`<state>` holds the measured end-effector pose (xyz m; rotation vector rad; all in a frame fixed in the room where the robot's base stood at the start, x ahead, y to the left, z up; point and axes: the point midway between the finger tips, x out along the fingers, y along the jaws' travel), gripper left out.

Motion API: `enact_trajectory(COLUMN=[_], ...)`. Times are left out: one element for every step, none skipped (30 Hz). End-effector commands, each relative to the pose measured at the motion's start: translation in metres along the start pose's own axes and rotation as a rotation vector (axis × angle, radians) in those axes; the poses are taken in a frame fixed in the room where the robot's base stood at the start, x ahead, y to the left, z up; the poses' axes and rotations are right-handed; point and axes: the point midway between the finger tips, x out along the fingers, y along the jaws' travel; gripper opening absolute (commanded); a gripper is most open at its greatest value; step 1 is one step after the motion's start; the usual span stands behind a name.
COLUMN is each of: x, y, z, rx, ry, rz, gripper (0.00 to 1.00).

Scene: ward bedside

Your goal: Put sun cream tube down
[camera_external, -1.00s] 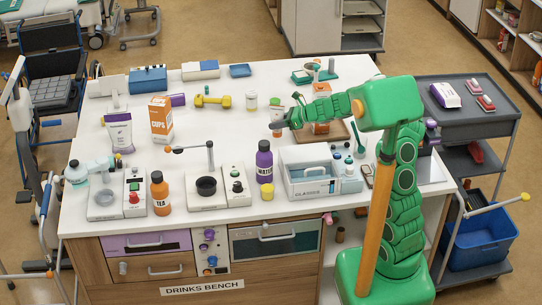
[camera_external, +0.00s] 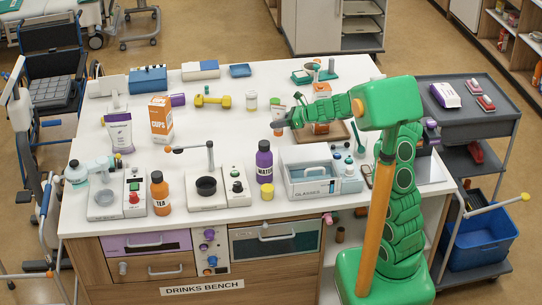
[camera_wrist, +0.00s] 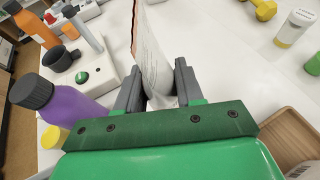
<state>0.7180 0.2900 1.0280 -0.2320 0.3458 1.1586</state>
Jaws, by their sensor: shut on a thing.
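The sun cream tube (camera_external: 278,113) is pale with an orange cap at its lower end, and stands roughly upright in the external view. In the wrist view its white, printed side (camera_wrist: 152,60) rises between the two grey fingers. My gripper (camera_external: 286,122) is shut on the tube, over the bench top (camera_external: 225,125) behind the purple water bottle (camera_external: 264,162). The fingers (camera_wrist: 158,88) clasp it from both sides. I cannot tell whether the cap touches the bench.
A jar with a yellow base (camera_wrist: 296,27) and a yellow dumbbell (camera_wrist: 265,8) stand near the tube. A wooden board (camera_wrist: 282,135) lies to the right. The glasses box (camera_external: 310,178) stands in front. Open bench lies left of the tube.

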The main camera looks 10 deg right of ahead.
Motion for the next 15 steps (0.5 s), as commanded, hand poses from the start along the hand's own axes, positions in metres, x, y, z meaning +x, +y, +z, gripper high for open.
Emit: enact_trajectory(x=[0.006,0.009,0.012,0.015,0.018,0.022,0.025,0.028,0.031,0.034,0.036,0.040,0.042,0.045,0.049], y=[-0.004,-0.006,-0.009,-0.011,-0.014,-0.017,-0.020,-0.022,-0.024,-0.025,-0.027,-0.029,-0.030,-0.032,-0.034], z=[-0.001,-0.002,-0.003,-0.004,-0.004,-0.005,-0.005,-0.006,-0.009,-0.011,-0.013,-0.016,-0.018,-0.021,-0.024], rx=[-0.002,-0.003,-0.002,-0.002,-0.001,0.000,0.000,0.000,0.000,0.000,0.000,0.000,0.000,0.000,0.001], ry=[0.002,0.002,0.003,0.003,0.002,0.001,0.001,0.000,0.000,0.000,0.000,0.000,0.001,0.001,0.002], rz=[0.001,0.002,0.002,0.002,0.002,0.003,0.003,0.003,0.003,0.003,0.003,0.003,0.003,0.003,0.003], gripper=[0.05,0.05,0.05,0.05,0.05,0.05,0.05,0.05,0.05,0.05,0.05,0.05,0.05,0.05,0.05])
